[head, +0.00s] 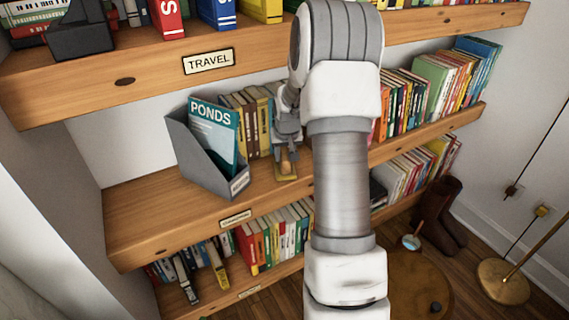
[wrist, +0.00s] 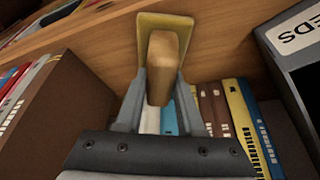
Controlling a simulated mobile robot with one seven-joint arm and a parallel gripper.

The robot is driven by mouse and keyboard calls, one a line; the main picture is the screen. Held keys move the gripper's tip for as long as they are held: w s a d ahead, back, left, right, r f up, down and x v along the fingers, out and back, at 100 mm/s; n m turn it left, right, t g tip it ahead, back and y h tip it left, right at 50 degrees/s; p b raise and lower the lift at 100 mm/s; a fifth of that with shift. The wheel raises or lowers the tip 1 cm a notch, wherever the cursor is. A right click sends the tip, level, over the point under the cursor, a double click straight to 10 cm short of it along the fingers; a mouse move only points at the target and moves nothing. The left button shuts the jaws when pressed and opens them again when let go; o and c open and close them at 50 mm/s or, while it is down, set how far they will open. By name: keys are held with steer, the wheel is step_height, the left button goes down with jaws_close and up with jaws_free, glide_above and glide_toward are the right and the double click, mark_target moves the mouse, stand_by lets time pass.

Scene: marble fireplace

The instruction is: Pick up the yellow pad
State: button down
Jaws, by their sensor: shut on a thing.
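The yellow pad (wrist: 148,28) is a flat yellow plate with a tan wooden block-shaped grip (wrist: 160,62) on it. In the head view the yellow pad (head: 287,178) is at the middle shelf, right of the grey magazine holder. My gripper (wrist: 160,82) has its two fingers on either side of the wooden grip and is shut on it. In the head view my gripper (head: 288,145) is just above the pad, in front of the row of books. Whether the pad touches the shelf cannot be told.
The grey magazine holder (head: 196,168) with a "PONDS" booklet (head: 214,128) stands close on the left. Books (head: 250,118) line the shelf behind. The "TRAVEL" shelf (head: 130,82) overhangs above. Bare shelf (head: 150,210) lies at left. A round wooden table (head: 405,285) is below right.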

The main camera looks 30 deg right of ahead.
mark_target(284, 149)
steer(key=shift+r, duration=0.1)
step_height(284, 149, up, 4)
steer(key=shift+r+p, duration=0.1)
steer(key=shift+p, duration=1)
steer(key=s+a+p, duration=0.1)
steer(key=s+a, duration=0.3)
steer(key=s, duration=0.4)
steer(key=s+a+p, duration=0.1)
steer(key=s+a, duration=0.2)
steer(key=s, duration=0.5)
steer(key=shift+a+f, duration=0.4)
steer(key=shift+f, duration=0.05)
steer(key=shift+s, duration=0.1)
steer(key=c, duration=1.1)
jaws_free()
steer(key=c, duration=0.5)
